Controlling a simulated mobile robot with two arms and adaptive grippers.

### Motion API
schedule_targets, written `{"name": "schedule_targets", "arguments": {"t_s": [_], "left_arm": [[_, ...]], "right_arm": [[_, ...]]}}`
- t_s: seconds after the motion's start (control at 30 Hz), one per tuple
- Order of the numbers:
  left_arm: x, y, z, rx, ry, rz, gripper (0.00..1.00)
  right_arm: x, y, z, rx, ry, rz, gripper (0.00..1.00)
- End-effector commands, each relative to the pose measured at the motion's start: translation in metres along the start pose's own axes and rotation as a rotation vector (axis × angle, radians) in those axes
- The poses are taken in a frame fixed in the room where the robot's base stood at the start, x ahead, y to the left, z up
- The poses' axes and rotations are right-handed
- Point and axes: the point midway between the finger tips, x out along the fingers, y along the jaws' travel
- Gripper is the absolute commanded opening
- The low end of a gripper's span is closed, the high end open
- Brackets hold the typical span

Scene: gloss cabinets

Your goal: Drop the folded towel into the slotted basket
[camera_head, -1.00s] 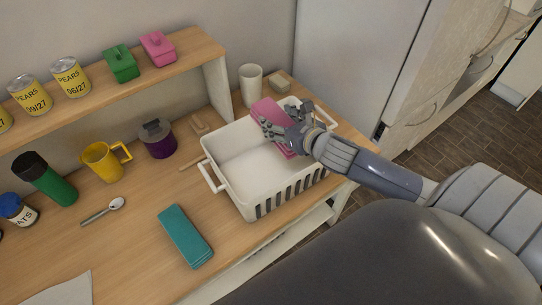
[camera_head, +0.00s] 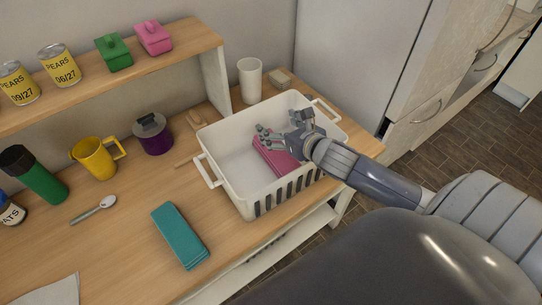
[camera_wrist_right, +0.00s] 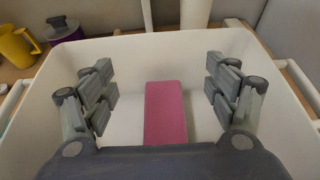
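A pink folded towel (camera_head: 275,158) lies inside the white slotted basket (camera_head: 236,185), in its right half. In the right wrist view the towel (camera_wrist_right: 166,112) rests flat on the basket floor, below and between the fingers. My right gripper (camera_wrist_right: 163,88) is open and empty, its two fingers spread wide over the basket's inside. In the head view my right gripper (camera_head: 277,137) is above the towel, and its wrist hides part of the basket's right side. A teal folded cloth (camera_head: 181,236) lies on the counter left of the basket. My left gripper is not in view.
A white cup (camera_head: 250,81) stands behind the basket. A purple lidded jar (camera_head: 153,134), yellow mug (camera_head: 97,158), spoon (camera_head: 93,210) and green bottle (camera_head: 36,177) are to the left. A shelf (camera_head: 130,72) above holds cans and small boxes. Bare counter surrounds the teal cloth.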

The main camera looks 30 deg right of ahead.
Motion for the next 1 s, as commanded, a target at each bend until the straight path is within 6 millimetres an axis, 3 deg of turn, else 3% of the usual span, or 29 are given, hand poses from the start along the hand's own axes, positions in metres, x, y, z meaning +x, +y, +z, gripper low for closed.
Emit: {"name": "schedule_targets", "arguments": {"t_s": [0.47, 1.0], "left_arm": [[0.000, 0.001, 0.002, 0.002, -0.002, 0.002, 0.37], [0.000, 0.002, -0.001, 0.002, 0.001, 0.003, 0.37]], "right_arm": [[-0.010, 0.000, -0.002, -0.002, 0.003, 0.000, 0.83], [-0.089, 0.000, -0.002, -0.001, 0.005, 0.001, 0.83]]}}
